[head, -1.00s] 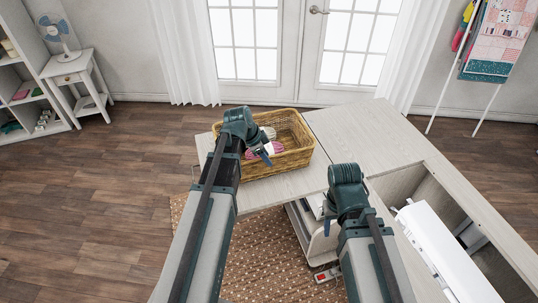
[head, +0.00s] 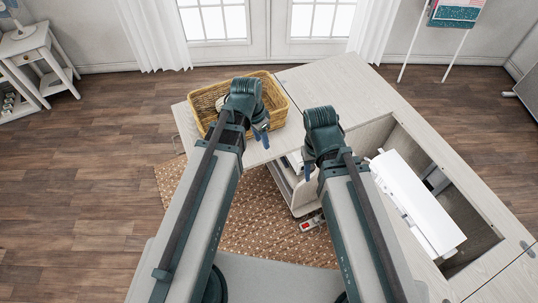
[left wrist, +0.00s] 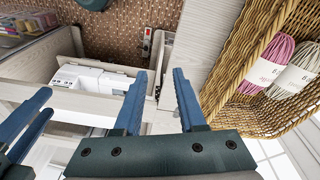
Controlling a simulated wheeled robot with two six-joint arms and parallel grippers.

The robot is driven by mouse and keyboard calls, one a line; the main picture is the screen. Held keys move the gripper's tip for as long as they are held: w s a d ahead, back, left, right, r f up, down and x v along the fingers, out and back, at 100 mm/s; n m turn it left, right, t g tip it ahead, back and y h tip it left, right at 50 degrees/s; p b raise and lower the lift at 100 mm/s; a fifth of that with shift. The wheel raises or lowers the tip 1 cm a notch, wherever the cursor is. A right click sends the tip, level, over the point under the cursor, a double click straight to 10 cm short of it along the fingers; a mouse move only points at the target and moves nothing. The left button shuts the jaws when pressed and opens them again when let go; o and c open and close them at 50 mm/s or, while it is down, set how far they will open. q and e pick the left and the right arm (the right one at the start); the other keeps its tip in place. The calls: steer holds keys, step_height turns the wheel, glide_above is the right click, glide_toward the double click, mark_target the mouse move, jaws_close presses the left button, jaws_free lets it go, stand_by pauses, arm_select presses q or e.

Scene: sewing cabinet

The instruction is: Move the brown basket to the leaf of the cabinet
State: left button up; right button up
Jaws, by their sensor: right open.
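The brown wicker basket (head: 280,104) rests on the pale wood leaf (head: 190,116) at the left end of the cabinet (head: 335,82). It holds yarn; the left wrist view shows the basket (left wrist: 243,45) at right with a pink skein (left wrist: 268,62) and a cream skein (left wrist: 292,75) inside. My left gripper (head: 262,137) is in front of the basket's near side and hides part of it. In the left wrist view my left gripper (left wrist: 159,75) is open and empty, apart from the basket. My right gripper (head: 308,172) is open and empty, further right, beside the cabinet's open front.
A white sewing machine (head: 415,200) lies in the cabinet's recess at right. Below the leaf are open shelves and a red-and-white power strip (head: 312,222) on the brown dotted rug (head: 255,215). A small white side table (head: 38,60) stands far left. Floor left of the leaf is clear.

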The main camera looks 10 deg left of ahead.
arm_select(q)
steer(key=s+d+n+g+y, duration=0.1)
steer(key=s+d+n, duration=0.3)
steer(key=s, duration=0.5)
steer(key=shift+s+d+y, duration=0.25)
steer(key=shift+d+y, duration=0.65)
